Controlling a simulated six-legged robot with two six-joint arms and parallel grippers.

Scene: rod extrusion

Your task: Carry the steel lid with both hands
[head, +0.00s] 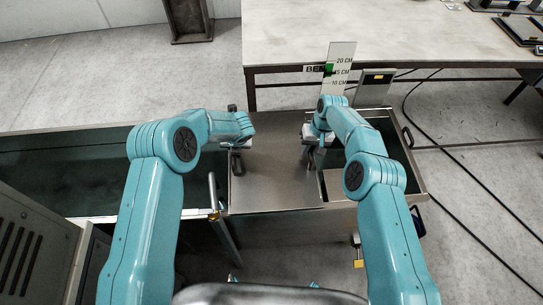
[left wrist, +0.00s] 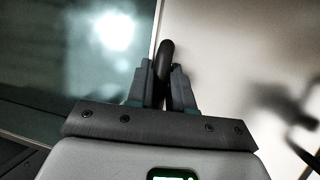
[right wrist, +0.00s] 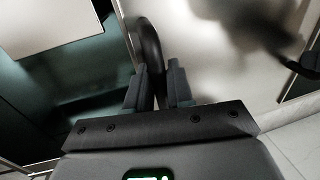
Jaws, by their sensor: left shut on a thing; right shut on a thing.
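The steel lid (head: 275,185) is a flat grey plate in the middle of the head view, over the long metal tank. My left gripper (head: 238,145) is at its left side, shut on a black handle (left wrist: 166,60) that stands between the fingers in the left wrist view. My right gripper (head: 313,143) is at its right side, shut on another black handle (right wrist: 147,45), seen in the right wrist view. The lid looks level. I cannot tell whether it touches the tank or hangs just above it.
The tank's open left part (head: 75,172) shows dark green inside. A smaller opening (head: 388,133) shows at the right, near a steel plate (head: 340,184). A level gauge (head: 340,57) stands behind. A workbench (head: 400,38) is at the back, and cables (head: 408,105) lie on the floor at right.

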